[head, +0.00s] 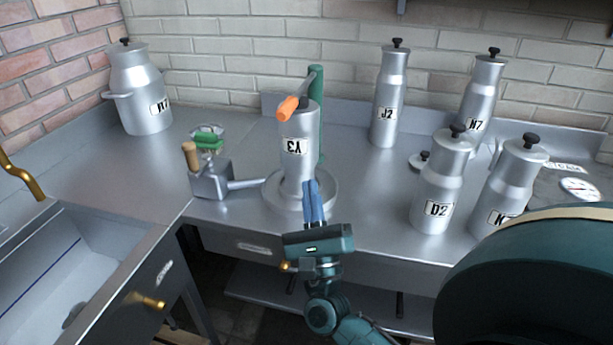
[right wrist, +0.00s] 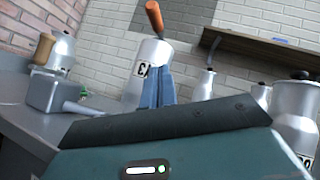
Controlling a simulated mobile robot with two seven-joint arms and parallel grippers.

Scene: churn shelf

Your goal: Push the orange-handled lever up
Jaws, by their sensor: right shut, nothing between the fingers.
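The lever's grey arm runs from the orange grip up to the post's top. In the right wrist view the orange handle (right wrist: 154,15) shows at the top, above the cylinder (right wrist: 147,62). My right gripper (head: 312,190) is shut and empty in front of the cylinder's lower part, below the lever and apart from it. My left gripper is not in view.
A small metal box with a wooden knob (head: 210,180) stands left of the cylinder. Several metal canisters, such as D2 (head: 437,190) and J2 (head: 389,105), stand to the right. A sink (head: 70,270) is at the lower left. A large dark teal shape fills the lower right.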

